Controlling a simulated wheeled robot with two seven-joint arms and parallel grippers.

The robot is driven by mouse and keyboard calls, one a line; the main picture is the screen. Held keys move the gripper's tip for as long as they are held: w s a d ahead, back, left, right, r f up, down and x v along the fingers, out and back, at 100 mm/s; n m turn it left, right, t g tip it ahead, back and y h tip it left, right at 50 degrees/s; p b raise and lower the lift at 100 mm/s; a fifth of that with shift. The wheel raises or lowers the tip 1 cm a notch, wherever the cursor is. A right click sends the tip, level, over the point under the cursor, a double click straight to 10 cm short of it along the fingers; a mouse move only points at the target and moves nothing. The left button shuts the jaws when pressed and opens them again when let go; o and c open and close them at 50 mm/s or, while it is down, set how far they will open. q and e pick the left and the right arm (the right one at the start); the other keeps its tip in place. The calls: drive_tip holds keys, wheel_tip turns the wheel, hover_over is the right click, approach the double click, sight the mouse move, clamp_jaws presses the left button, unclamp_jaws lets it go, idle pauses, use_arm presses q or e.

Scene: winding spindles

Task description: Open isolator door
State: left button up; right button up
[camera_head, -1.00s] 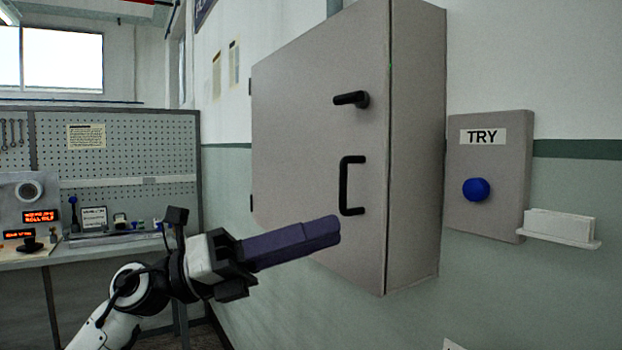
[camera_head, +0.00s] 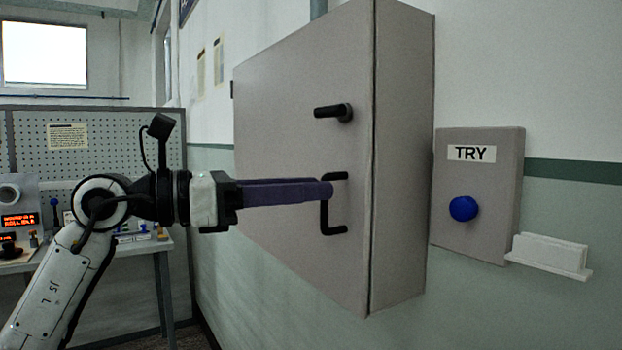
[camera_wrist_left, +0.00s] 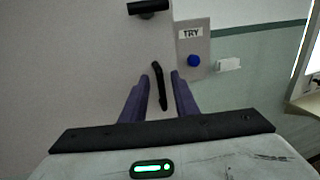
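The isolator is a grey wall cabinet; its closed door (camera_head: 280,130) is the broad face with the black fittings. A black C-shaped pull handle (camera_head: 333,230) is low near the door's right edge, and a black lever (camera_head: 333,112) sits above it, pointing left. My left gripper (camera_head: 328,190) has its long purple fingers level at the pull handle. In the left wrist view the handle (camera_wrist_left: 159,82) shows between the two spread fingers (camera_wrist_left: 160,76), with gaps on both sides. The fingers hide part of the handle in the head view. My right gripper is not in view.
A grey panel marked TRY (camera_head: 486,190) with a blue button (camera_head: 463,208) is on the wall right of the cabinet. A white ledge (camera_head: 550,257) is beyond it. A workbench with a pegboard (camera_head: 90,150) stands at the left.

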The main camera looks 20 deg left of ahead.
use_arm(q)
drive_tip(key=shift+w+d, duration=0.45)
drive_tip(key=shift+d, duration=0.05)
clamp_jaws()
drive_tip(key=shift+s, duration=0.1)
